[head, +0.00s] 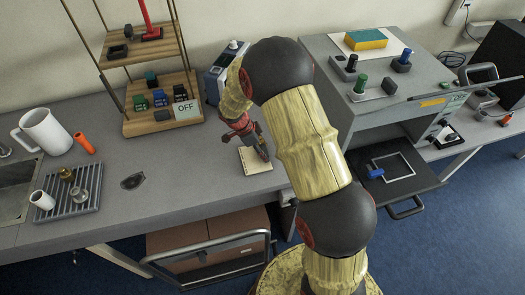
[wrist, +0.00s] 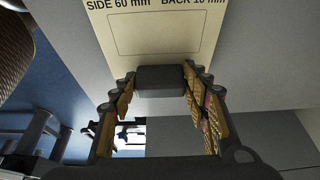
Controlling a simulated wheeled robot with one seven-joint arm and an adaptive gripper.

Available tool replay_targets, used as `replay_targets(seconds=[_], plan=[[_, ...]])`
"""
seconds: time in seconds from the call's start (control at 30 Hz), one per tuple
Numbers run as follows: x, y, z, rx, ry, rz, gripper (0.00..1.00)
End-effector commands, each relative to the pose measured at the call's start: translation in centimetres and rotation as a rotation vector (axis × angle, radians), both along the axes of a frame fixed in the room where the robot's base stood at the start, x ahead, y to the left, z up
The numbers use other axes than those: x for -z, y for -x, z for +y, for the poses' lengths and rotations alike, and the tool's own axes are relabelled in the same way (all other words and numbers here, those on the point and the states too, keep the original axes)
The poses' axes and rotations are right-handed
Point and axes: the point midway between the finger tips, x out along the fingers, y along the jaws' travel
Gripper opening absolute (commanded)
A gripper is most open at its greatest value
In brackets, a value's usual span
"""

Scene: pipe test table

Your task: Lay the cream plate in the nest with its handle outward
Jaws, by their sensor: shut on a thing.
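The cream plate (head: 256,160) is at the front edge of the long grey table, below my gripper (head: 252,138). In the wrist view the cream plate (wrist: 158,35) carries printed text and a rectangle outline. A dark block-like handle (wrist: 175,79) is at its near edge, between the fingers of my gripper (wrist: 160,85), which is shut on it. I cannot tell whether the plate is touching the table. A pale square frame (head: 405,160), which looks like the nest, is on the dark lowered shelf of the grey machine, with a blue piece (head: 375,173) at its left side.
The grey machine (head: 345,115) stands right of my arm, with its dark shelf (head: 410,183) reaching outward. A wooden rack (head: 155,95) with an OFF sign (head: 186,109) stands at the back. A white jug (head: 45,130) is at left. The table's middle is mostly clear.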

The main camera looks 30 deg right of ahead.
Motion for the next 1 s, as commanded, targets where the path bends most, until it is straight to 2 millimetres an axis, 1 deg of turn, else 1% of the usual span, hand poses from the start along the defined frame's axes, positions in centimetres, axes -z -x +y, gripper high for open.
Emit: replay_targets(seconds=[0.17,0.2,0.5,0.87,0.93,1.0], plan=[[0.3,0.0,0.0,0.000,0.000,0.000,0.00],[0.3,0.0,0.0,0.000,0.000,0.001,0.47],[0.2,0.0,0.0,0.000,0.000,0.001,0.64],[0.0,0.1,0.0,0.000,0.000,0.001,0.64],[-0.4,0.0,0.1,0.000,0.000,0.000,0.64],[-1.3,-0.2,0.5,0.000,0.000,-0.002,0.64]])
